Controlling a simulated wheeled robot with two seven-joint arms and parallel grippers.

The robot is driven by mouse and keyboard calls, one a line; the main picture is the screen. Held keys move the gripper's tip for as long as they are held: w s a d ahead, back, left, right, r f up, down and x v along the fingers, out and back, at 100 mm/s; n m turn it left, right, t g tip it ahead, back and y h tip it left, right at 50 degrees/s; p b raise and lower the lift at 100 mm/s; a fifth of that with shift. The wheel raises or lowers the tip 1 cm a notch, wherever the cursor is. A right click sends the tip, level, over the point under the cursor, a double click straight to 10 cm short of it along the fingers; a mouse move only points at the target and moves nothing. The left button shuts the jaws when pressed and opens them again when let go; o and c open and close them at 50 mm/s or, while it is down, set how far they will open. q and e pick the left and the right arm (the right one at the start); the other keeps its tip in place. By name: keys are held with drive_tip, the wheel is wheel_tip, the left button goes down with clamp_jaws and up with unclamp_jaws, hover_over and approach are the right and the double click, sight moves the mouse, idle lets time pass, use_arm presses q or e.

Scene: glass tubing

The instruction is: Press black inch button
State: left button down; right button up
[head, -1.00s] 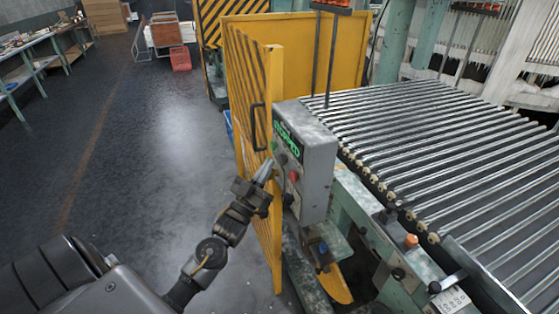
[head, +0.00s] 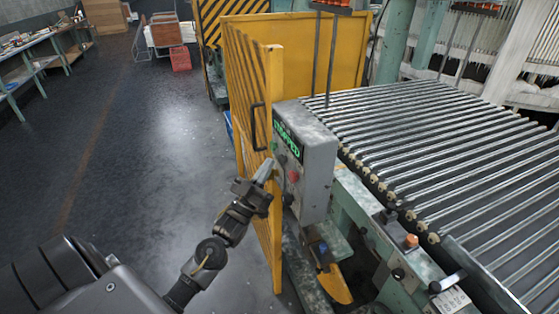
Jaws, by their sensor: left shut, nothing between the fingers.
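A grey control box (head: 318,172) stands at the end of the roller conveyor. Its left face carries a dark display with green letters reading "STOPPED" (head: 287,139). A red button (head: 294,176) sits below the display, and a black button (head: 288,199) shows lower down. A dark round control (head: 281,158) lies just under the display. My left gripper (head: 266,169) is shut and empty, its tips pointing at the box face close to the dark control. I cannot tell whether the tips touch it. Labels on the buttons are too small to read. My right gripper is out of view.
A yellow guard gate (head: 275,80) with a dark handle (head: 259,127) stands right beside the box and my left gripper. The roller conveyor (head: 440,150) fills the right side. Open floor (head: 150,150) lies to the left, with a red crate (head: 180,59) further back.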

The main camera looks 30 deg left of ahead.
use_arm(q)
drive_tip(key=shift+w+d, duration=0.15)
idle(0.4)
drive_tip(key=shift+w+d, duration=0.1)
drive_tip(key=shift+w, duration=0.1)
